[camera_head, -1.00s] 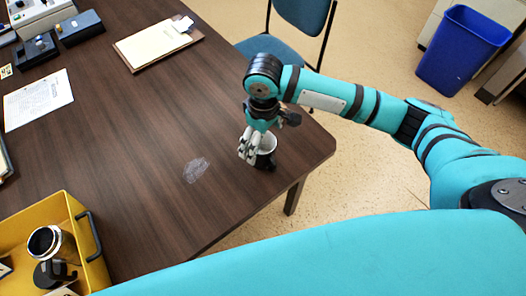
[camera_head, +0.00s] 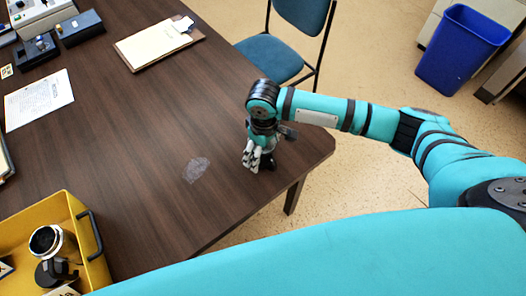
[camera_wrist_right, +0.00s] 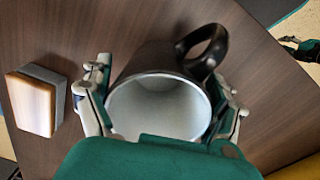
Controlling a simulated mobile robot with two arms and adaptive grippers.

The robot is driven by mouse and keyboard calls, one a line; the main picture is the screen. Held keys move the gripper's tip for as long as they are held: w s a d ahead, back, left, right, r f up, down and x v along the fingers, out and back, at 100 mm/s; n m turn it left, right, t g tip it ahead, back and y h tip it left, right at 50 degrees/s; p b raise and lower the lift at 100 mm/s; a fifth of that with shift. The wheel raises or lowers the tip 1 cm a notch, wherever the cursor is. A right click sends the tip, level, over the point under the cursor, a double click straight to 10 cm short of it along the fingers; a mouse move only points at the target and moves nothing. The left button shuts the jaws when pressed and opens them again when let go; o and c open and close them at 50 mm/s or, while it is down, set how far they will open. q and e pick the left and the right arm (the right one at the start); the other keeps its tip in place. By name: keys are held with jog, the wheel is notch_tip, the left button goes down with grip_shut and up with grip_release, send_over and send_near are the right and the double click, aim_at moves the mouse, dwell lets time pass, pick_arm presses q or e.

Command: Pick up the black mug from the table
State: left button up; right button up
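The black mug (camera_wrist_right: 150,62) with a pale inside stands on the brown table (camera_head: 130,150), near its right corner. In the wrist view its open mouth faces me and its handle points up and right. In the head view the mug (camera_head: 268,164) is mostly hidden behind my right gripper (camera_head: 256,160), which points down over it. In the wrist view the fingers of my right gripper (camera_wrist_right: 165,103) stand apart, one on each side of the mug. They are close to its wall; I cannot tell whether they touch it.
A block with a tan top (camera_wrist_right: 34,100) lies left of the mug in the wrist view. A yellow bin (camera_head: 85,262) holds several items at lower left. A clipboard (camera_head: 150,45) and paper (camera_head: 38,100) lie farther back. A blue chair (camera_head: 270,58) stands beyond the table.

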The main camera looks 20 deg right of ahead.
jog(key=c, duration=1)
jog(key=shift+r, duration=0.15)
